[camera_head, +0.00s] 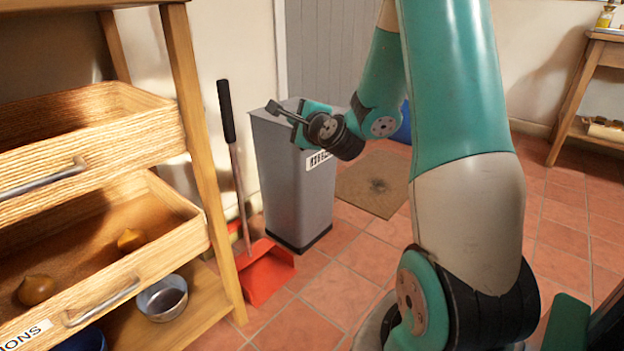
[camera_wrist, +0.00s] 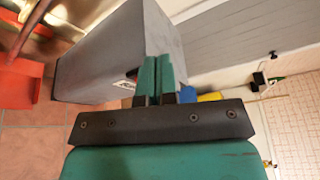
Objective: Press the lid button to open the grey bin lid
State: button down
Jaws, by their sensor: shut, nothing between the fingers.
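The grey bin (camera_head: 280,177) stands upright on the tiled floor by the wall, with a white label on its side. Its top is partly covered by my gripper (camera_head: 277,108), so I cannot make out the lid button or whether the lid is raised. My gripper reaches in from the right at the height of the bin's top. In the wrist view the bin (camera_wrist: 95,58) fills the upper left, and the green fingers of my gripper (camera_wrist: 158,62) are together with nothing between them, overlapping the bin's edge. I cannot tell whether they touch it.
A wooden unit with open drawers (camera_head: 95,215) stands at the left. A red dustpan (camera_head: 264,273) with a black-handled pole is beside the bin. A brown mat (camera_head: 374,183) lies to the bin's right. A wooden table (camera_head: 577,90) stands at the far right.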

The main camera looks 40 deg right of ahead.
jog(key=s+d+f+m+g+h+b, duration=0.1)
jog(key=s+d+f+m+h+b, duration=0.2)
jog(key=d+f, duration=0.3)
jog(key=s+d+f+m+g+h+b, duration=0.1)
jog(key=s+d+f+m+h+b, duration=0.2)
jog(key=d+f+m+h+b, duration=0.1)
notch_tip(320, 180, down, 3)
jog(key=d+m+b, duration=0.1)
jog(key=d+m, duration=0.1)
jog(key=shift+d+h, duration=0.4)
jog(key=shift+w+r, duration=0.15)
jog(key=shift+r, duration=0.05)
jog(key=w+p, duration=0.8)
jog(key=p, duration=0.9)
jog(key=shift+w+a, duration=0.25)
jog(key=shift+a, duration=0.1)
jog(key=shift+f, duration=0.1)
jog(key=shift+w+p, duration=0.3)
jog(key=shift+p, duration=0.85)
